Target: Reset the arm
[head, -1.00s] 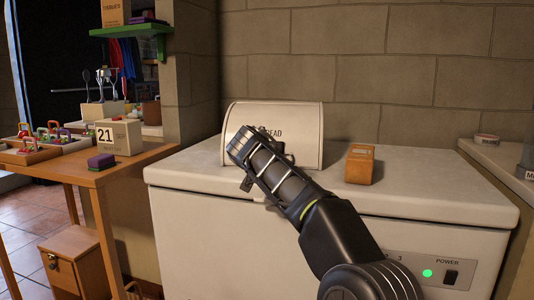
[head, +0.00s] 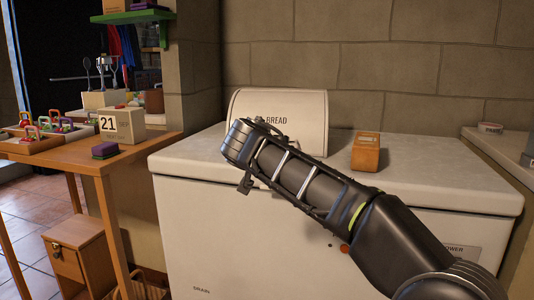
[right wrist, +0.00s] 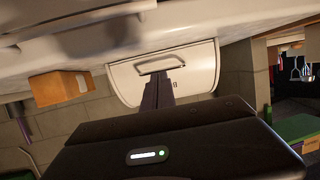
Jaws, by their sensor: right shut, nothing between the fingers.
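My right arm comes in from the lower right of the head view and reaches across the top of the white chest freezer (head: 190,215). Its gripper is hidden behind the arm there. In the right wrist view my right gripper (right wrist: 164,82) is shut and empty, its fingers overlapping the handle (right wrist: 161,63) of the cream bread bin. Whether they touch cannot be told. The bread bin (head: 300,110), marked BREAD, stands at the back of the freezer and looks closed. It also shows in the right wrist view (right wrist: 195,70). My left gripper is not in view.
An orange-brown box (head: 366,152) stands right of the bin. A wooden table (head: 150,150) at left holds a calendar block (head: 121,124), a purple-green block (head: 105,150) and a tray (head: 40,140) of padlock-like items. A stone wall (head: 400,80) is behind; a counter (head: 505,155) is at right.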

